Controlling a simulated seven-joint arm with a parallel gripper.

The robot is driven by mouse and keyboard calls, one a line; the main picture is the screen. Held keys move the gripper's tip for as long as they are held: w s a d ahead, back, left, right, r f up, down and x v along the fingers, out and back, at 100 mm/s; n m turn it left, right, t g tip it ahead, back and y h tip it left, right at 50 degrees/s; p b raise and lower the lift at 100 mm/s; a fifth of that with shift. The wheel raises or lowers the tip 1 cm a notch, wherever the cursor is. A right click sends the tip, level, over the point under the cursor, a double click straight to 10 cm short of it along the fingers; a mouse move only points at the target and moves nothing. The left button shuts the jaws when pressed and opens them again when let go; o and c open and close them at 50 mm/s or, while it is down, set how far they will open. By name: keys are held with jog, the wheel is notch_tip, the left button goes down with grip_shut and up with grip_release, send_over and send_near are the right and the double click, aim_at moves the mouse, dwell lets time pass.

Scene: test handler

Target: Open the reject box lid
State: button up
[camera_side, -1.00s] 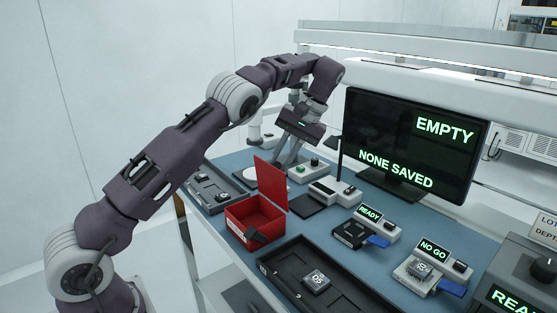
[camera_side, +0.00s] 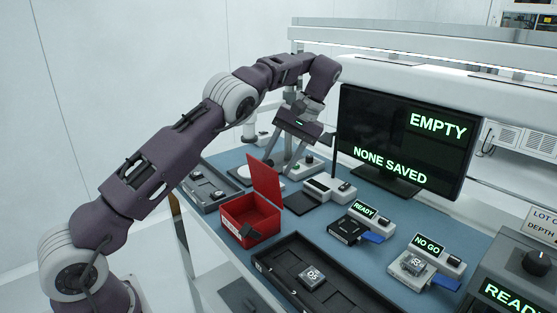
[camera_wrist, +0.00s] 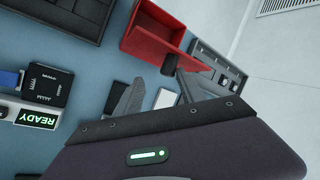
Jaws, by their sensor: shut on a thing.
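The red reject box (camera_side: 236,213) stands on the blue bench in the side view, and it also shows at the top of the wrist view (camera_wrist: 130,42). Its lid (camera_side: 266,181) stands upright, and the box mouth is uncovered. In the wrist view the lid (camera_wrist: 190,59) is seen nearly edge-on. My gripper (camera_side: 279,164) is just behind the lid's upper edge. In the wrist view its fingers (camera_wrist: 150,88) look spaced apart, with one tip by the lid.
A long black tray (camera_side: 283,268) lies in front of the box, and a grey tray (camera_side: 207,187) lies to its left. Small test units, including a READY station (camera_side: 364,209), stand to the right. A monitor (camera_side: 400,135) stands behind them.

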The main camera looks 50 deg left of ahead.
dwell(0.4)
jog(key=shift+s+r+t, duration=0.25)
jog(key=shift+s+t, duration=0.45)
jog(key=shift+s, duration=0.05)
jog(key=s+f+n+t, duration=0.1)
jog(key=s+f+t, duration=0.55)
jog(key=s, duration=0.55)
jog(key=d+v, duration=0.1)
jog(key=v, duration=0.7)
jog(key=s+d+r+m+t+h, duration=0.1)
jog(key=s+d+r+m, duration=0.1)
jog(key=s+d+m, duration=0.2)
jog(key=s+d+r+m+h, duration=0.2)
jog(key=s+d, duration=0.4)
jog(key=s, duration=0.3)
jog(key=shift+s+r+m+t, duration=0.35)
jog(key=shift+r+m, duration=0.2)
jog(key=shift+m, duration=0.55)
